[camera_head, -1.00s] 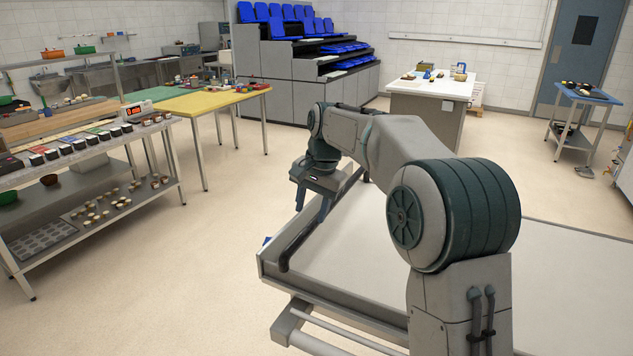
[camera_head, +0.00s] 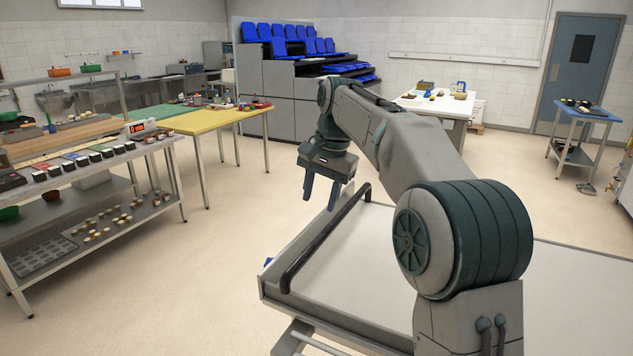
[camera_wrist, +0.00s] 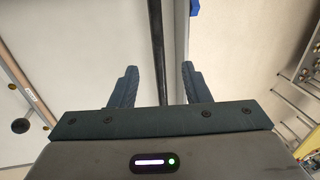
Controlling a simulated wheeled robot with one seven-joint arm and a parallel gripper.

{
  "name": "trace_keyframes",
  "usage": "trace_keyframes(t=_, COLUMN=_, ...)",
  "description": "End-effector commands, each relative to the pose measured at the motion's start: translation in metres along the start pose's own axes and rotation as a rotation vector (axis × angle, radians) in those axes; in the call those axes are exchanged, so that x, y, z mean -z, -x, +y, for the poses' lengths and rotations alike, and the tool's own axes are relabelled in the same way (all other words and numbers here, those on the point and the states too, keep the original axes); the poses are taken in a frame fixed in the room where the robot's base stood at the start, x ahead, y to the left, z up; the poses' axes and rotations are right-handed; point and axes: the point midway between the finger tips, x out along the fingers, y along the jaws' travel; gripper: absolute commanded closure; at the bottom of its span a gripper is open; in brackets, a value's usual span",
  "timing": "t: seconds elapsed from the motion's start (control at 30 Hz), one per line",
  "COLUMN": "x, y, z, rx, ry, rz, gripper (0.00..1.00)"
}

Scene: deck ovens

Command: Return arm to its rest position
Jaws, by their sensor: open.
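My gripper (camera_head: 321,192) hangs from my raised, bent arm with its fingers pointing down. It is open and empty. Nothing is held between the fingers.
A shelf rack (camera_head: 95,215) with small jars and baked pieces stands at left. Beyond it are a yellow-topped table (camera_head: 215,119), blue tiered seats (camera_head: 300,45), a white table (camera_head: 450,105) and a blue-topped cart (camera_head: 585,113). Open floor lies between the rack and the pale unit.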

Motion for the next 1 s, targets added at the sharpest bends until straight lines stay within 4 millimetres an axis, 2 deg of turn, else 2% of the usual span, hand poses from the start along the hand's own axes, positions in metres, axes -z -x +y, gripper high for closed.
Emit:
trace_keyframes(t=0.17, x=-0.023, y=0.005, z=0.032, rx=-0.021, ry=0.068, rz=0.04, gripper=0.57)
trace_keyframes(t=0.47, x=-0.08, y=-0.005, z=0.117, rx=-0.066, ry=0.23, rz=0.118, gripper=0.57)
trace_keyframes(t=0.67, x=-0.124, y=-0.027, z=0.179, rx=-0.094, ry=0.337, rz=0.158, gripper=0.57)
trace_keyframes(t=0.8, x=-0.158, y=-0.05, z=0.222, rx=-0.108, ry=0.41, rz=0.178, gripper=0.57)
trace_keyframes(t=1.0, x=-0.197, y=-0.082, z=0.266, rx=-0.121, ry=0.494, rz=0.197, gripper=0.57)
